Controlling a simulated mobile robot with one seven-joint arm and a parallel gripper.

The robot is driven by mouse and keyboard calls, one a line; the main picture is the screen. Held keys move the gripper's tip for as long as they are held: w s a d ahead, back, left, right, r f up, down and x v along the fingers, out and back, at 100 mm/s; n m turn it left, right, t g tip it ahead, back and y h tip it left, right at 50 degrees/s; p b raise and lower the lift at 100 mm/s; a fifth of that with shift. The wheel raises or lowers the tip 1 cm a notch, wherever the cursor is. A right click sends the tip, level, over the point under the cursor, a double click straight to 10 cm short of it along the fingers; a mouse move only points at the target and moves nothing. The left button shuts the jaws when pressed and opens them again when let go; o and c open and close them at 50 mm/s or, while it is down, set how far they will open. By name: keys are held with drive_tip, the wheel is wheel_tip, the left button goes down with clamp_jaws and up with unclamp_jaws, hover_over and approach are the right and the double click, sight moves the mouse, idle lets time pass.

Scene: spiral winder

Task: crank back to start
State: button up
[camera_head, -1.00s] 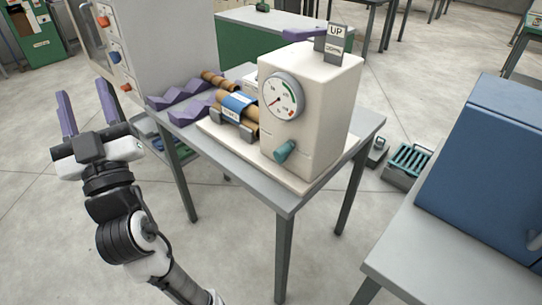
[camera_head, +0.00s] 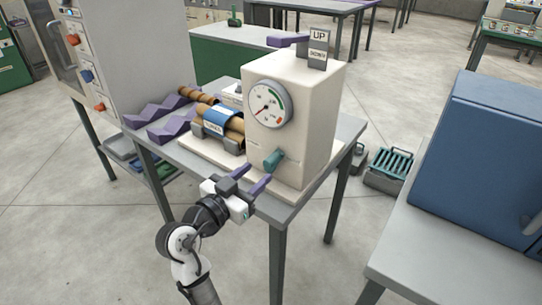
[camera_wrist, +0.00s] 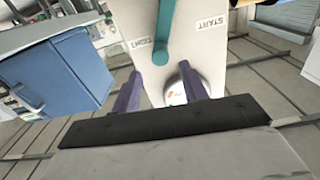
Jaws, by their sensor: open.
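The winder (camera_head: 300,125) is a cream box on a grey table with a round dial gauge (camera_head: 267,104) on its face. Its teal crank handle (camera_head: 274,159) sits low on that face. In the wrist view the teal crank (camera_wrist: 163,35) lies ahead of my fingers, between the printed words "TIGHT" and "START", closer to "TIGHT". My gripper (camera_head: 256,177) has purple fingers, is open, and is just in front of and below the crank. In the wrist view my gripper (camera_wrist: 160,95) is empty, with the crank beyond the fingertips, apart from them.
Rolls with a blue band (camera_head: 221,119) lie on a cradle left of the winder. Purple zigzag racks (camera_head: 160,112) lie farther left. A lever with an "UP" sign (camera_head: 318,45) stands on top. A blue box (camera_head: 490,160) is on the right table. Floor is clear in front.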

sight(266, 164)
drive_tip(key=p+x, duration=0.1)
drive_tip(key=x, duration=0.6)
drive_tip(key=shift+w+d, duration=0.15)
drive_tip(key=shift+w, duration=0.1)
drive_tip(key=shift+c, duration=0.4)
clamp_jaws()
